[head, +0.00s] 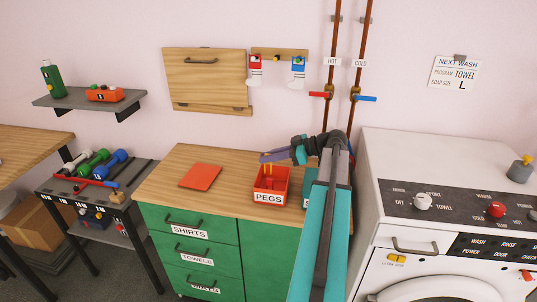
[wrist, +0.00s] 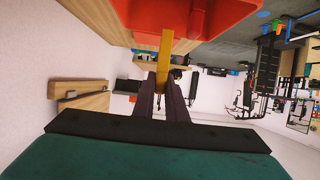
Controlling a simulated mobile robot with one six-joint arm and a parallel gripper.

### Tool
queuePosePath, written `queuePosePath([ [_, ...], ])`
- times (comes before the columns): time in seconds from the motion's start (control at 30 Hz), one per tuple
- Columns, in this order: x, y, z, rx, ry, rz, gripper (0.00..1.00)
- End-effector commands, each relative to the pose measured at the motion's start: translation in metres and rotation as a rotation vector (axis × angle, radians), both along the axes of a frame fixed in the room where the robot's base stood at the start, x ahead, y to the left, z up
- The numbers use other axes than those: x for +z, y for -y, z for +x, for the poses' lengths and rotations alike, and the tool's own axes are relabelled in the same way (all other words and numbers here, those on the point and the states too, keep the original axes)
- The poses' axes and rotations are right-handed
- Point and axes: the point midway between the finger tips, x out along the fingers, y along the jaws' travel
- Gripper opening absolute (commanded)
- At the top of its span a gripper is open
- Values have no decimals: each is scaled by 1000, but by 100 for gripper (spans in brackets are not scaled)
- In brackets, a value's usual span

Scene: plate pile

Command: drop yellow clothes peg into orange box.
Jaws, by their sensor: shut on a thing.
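The orange box (head: 270,198), labelled PEGS, stands on the wooden top of the green drawer unit. My gripper (head: 264,158) reaches in from the right, just above the box's open top. It is shut on the yellow clothes peg (head: 265,168), which points down over the box opening. In the wrist view the peg (wrist: 164,52) sticks out from between the two dark fingers (wrist: 164,84) towards the orange box (wrist: 225,14). Its far end overlaps the box there; I cannot tell whether it touches. The box's floor is hidden.
A flat orange-red item (head: 201,176) lies left of the box on the wooden top (head: 158,184). A white washing machine (head: 370,165) stands to the right. Pipes with red and blue valves (head: 328,91) run up the wall behind. A wooden rack (head: 279,53) hangs above.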

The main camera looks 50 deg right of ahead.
Motion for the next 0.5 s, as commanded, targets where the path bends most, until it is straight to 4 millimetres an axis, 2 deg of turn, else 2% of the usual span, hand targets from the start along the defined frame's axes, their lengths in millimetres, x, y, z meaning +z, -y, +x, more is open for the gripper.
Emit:
queuePosePath([
  [0.2, -21, 0, 0, 1, -1, 1, 0],
  [0.5, -38, 0, 0, 1, 0, 0, 0],
])
